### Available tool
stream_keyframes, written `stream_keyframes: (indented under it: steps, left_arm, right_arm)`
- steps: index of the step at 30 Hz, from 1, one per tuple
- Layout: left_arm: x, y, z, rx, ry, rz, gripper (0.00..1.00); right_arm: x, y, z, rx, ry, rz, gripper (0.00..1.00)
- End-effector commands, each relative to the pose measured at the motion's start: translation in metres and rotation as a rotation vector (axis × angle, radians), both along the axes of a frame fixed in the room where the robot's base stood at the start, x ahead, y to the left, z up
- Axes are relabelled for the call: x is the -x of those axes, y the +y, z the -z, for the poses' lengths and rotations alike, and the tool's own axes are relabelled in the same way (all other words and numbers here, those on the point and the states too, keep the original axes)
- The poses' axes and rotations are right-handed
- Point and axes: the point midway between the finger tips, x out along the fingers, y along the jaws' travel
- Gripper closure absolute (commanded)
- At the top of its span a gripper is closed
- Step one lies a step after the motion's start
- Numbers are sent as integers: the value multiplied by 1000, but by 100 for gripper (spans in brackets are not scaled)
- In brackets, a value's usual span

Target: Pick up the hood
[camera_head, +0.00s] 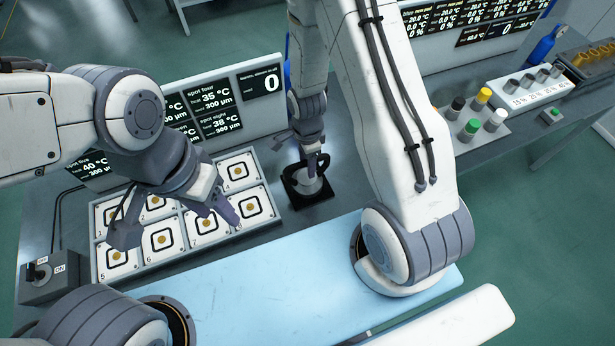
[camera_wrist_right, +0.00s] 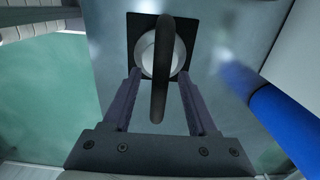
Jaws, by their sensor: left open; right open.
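The hood (camera_head: 309,185) looks like a round pale cap with a tall dark handle. It stands on a black square base on the bench, right of the white spot panel. In the right wrist view the handle of the hood (camera_wrist_right: 161,68) runs upright between the fingers. My right gripper (camera_head: 313,164) is open above the hood, its fingers on either side of the handle; it also shows in the right wrist view (camera_wrist_right: 160,77). I cannot tell whether they touch it. My left gripper (camera_head: 177,217) is open and empty above the spot panel.
The spot panel (camera_head: 186,244) has several numbered squares with gold discs. A black-and-white display (camera_head: 262,83) stands behind it. A switch box (camera_head: 47,277) is at left. A light blue strip (camera_head: 290,262) runs along the front. Capped bottles (camera_head: 472,128) stand at right.

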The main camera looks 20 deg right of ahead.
Motion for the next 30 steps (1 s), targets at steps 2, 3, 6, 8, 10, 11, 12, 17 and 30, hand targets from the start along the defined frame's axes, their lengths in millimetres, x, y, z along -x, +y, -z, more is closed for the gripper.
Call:
stream_keyframes:
  steps: [2, 3, 6, 8, 10, 11, 12, 17, 30]
  left_arm:
    - [0, 0, 0, 0, 0, 0, 50]
    - [0, 0, 0, 0, 0, 0, 50]
    - [0, 0, 0, 0, 0, 0, 50]
    - [0, 0, 0, 0, 0, 0, 50]
    - [0, 0, 1, 0, 0, 0, 50]
    - [0, 0, 1, 0, 0, 0, 50]
    - [0, 0, 2, 0, 0, 0, 50]
    - [0, 0, 3, 0, 0, 0, 50]
    - [0, 0, 4, 0, 0, 0, 50]
  right_arm:
    - [0, 0, 0, 0, -1, 0, 41]
    - [0, 0, 0, 0, -1, 0, 41]
    - [0, 0, 0, 0, -1, -1, 41]
    - [0, 0, 0, 0, 0, -1, 41]
    - [0, 0, 1, 0, 0, -1, 41]
    - [0, 0, 1, 0, 0, -1, 41]
    - [0, 0, 1, 0, 0, -1, 41]
    - [0, 0, 4, 0, 0, -1, 41]
    - [0, 0, 5, 0, 0, -1, 64]
